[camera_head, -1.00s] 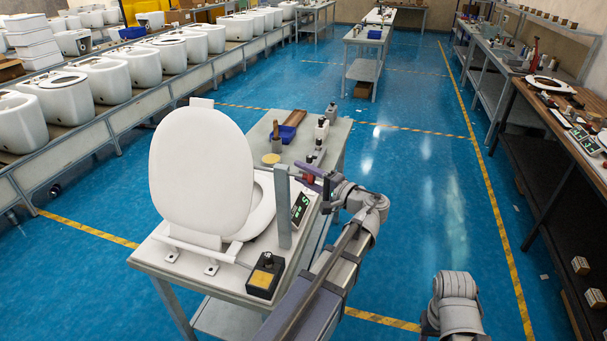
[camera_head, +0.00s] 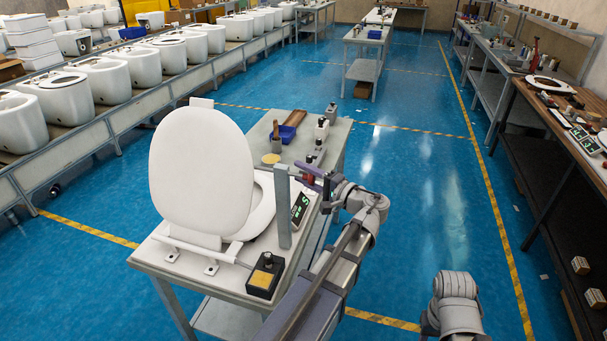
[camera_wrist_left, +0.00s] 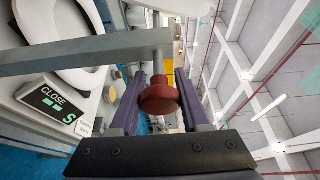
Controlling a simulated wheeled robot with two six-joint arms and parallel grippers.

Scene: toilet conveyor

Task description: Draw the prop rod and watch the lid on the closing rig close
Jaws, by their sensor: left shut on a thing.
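The closing rig stands on a grey table (camera_head: 222,290), with a white lid (camera_head: 200,170) upright above a white seat ring (camera_head: 262,205). A grey post (camera_head: 283,205) rises at the rig's right side. In the left wrist view, the prop rod (camera_wrist_left: 163,66) shows as a short stem with a dark red knob (camera_wrist_left: 159,96) beside a grey bar (camera_wrist_left: 90,52). My left gripper (camera_head: 312,177) is shut on the knob, its purple fingers on both sides. The rod's far end is hidden. My right arm shows at the lower right, but its gripper is out of view.
A display (camera_wrist_left: 50,103) reading "CLOSE" stands beside the post. A black box with a yellow top (camera_head: 264,275) sits at the table's front corner. Bottles and a blue tray (camera_head: 283,134) lie behind. Blue floor (camera_head: 430,210) is clear to the right.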

